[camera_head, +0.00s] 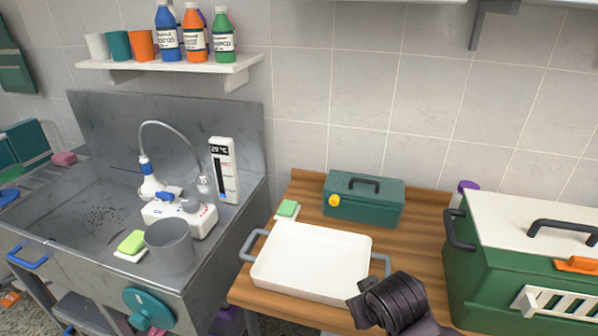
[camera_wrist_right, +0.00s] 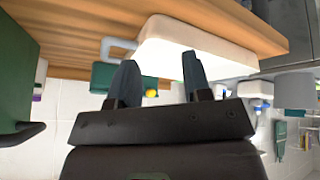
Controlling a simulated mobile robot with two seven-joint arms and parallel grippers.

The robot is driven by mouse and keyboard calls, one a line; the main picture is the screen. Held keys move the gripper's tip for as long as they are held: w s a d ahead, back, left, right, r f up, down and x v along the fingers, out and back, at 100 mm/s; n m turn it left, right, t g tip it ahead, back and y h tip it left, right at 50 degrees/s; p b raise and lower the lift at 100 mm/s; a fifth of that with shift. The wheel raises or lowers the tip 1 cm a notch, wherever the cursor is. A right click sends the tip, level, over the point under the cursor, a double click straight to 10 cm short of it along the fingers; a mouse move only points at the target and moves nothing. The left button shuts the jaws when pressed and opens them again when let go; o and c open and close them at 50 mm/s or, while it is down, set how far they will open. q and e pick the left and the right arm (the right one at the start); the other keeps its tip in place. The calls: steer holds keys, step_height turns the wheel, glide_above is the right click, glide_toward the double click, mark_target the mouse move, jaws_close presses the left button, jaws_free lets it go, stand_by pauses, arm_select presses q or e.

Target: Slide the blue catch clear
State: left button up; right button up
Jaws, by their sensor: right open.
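I cannot pick out a blue sliding catch in either view. The green crate (camera_head: 480,265) with a white lid stands at the right of the head view, cut off by the edge. The latch on its front (camera_head: 577,265) looks orange, above a white barred opening (camera_head: 555,302). A blue handle (camera_head: 27,258) is on the front of the sink unit at far left. My right gripper (camera_wrist_right: 160,78) is open and empty in the wrist view, its fingers pointing toward the white tray and green box. My left gripper is not in view.
A white tray (camera_head: 310,262) with grey handles lies on the wooden table (camera_head: 420,235). A green box (camera_head: 362,210) with a yellow round knob (camera_head: 334,200) stands behind it. A metal sink (camera_head: 80,210), grey cup (camera_head: 170,248) and bottle shelf (camera_head: 170,66) are left.

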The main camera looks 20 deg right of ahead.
steer(key=w+a+r+m+t+h, duration=0.1)
steer(key=w+a+r+t+h, duration=0.15)
steer(key=w+r, duration=1.05)
steer(key=w+a+r+t+h, duration=0.1)
steer(key=w+a+r+t, duration=0.25)
steer(key=w+r, duration=1)
steer(key=s+a+r+m+t+h, duration=0.2)
steer(key=r+m+h, duration=0.1)
steer(key=r, duration=1.8)
steer(key=s+a+r+m+t+h, duration=0.1)
steer(key=s+a+r+m+h, duration=0.2)
steer(key=r, duration=1.8)
steer(key=shift+m+y, duration=0.3)
steer(key=shift+y, duration=0.15)
steer(key=p+x, duration=0.2)
steer(key=x, duration=0.7)
steer(key=shift+w+d+p, duration=0.1)
steer(key=shift+d+p, duration=0.25)
steer(key=shift+d, duration=0.05)
steer(key=shift+x, duration=0.8)
steer(key=shift+f, duration=0.1)
